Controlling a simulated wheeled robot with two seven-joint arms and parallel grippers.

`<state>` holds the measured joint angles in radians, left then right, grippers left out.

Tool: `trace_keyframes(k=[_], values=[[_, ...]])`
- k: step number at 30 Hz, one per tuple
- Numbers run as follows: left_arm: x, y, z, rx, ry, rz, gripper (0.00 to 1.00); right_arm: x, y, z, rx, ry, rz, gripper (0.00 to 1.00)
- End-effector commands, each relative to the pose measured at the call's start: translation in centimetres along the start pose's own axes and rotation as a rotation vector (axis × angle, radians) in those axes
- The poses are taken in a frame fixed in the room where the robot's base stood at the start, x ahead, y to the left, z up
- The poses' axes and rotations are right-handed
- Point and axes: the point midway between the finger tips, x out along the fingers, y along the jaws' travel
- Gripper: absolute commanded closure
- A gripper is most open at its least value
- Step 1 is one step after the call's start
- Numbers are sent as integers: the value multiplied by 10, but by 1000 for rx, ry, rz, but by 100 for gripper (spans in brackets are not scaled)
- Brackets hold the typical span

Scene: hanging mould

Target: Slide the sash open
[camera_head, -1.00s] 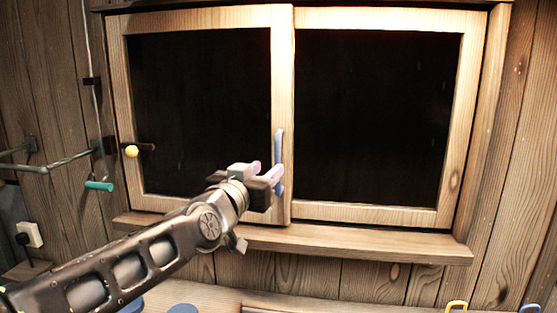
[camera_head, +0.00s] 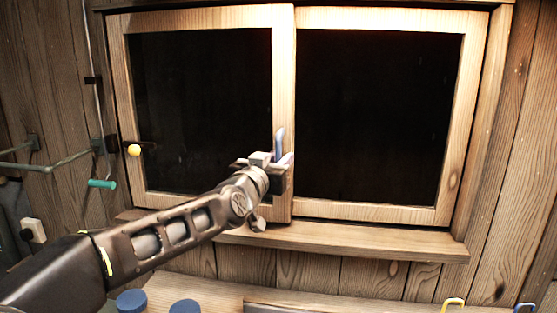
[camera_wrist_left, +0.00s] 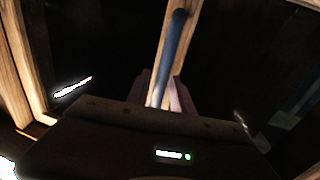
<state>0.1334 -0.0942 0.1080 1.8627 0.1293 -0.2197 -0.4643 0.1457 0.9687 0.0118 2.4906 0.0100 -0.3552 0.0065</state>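The left sash (camera_head: 283,75) is a light wooden frame with a dark pane, covering the left half of the window. Its inner stile meets the right-hand frame (camera_head: 385,211) near the middle. A blue upright bar handle (camera_head: 279,143) is fixed on that stile. My left gripper (camera_head: 287,161) is at the handle's lower part, with pinkish fingers. In the left wrist view the blue handle (camera_wrist_left: 172,45) runs down between the two fingers, which stand apart on either side with a gap visible. The handle's lower end is hidden. My right gripper is not in view.
A wooden sill (camera_head: 350,239) juts out below the window. Blue round lids (camera_head: 131,300) and a yellow handle (camera_head: 453,303) lie along the bottom edge.

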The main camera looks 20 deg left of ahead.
Motion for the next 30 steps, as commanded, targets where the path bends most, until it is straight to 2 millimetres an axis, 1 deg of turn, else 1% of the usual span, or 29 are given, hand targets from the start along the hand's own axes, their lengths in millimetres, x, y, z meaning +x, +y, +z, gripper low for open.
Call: trace_keyframes(k=[1, 9, 10, 30], values=[[0, 0, 0, 0, 0, 0, 77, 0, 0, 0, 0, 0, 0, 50], [0, 0, 0, 0, 0, 0, 99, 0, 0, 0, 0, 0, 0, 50], [0, 0, 0, 0, 0, 0, 100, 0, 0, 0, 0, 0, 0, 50], [0, 0, 0, 0, 0, 0, 100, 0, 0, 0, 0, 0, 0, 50]])
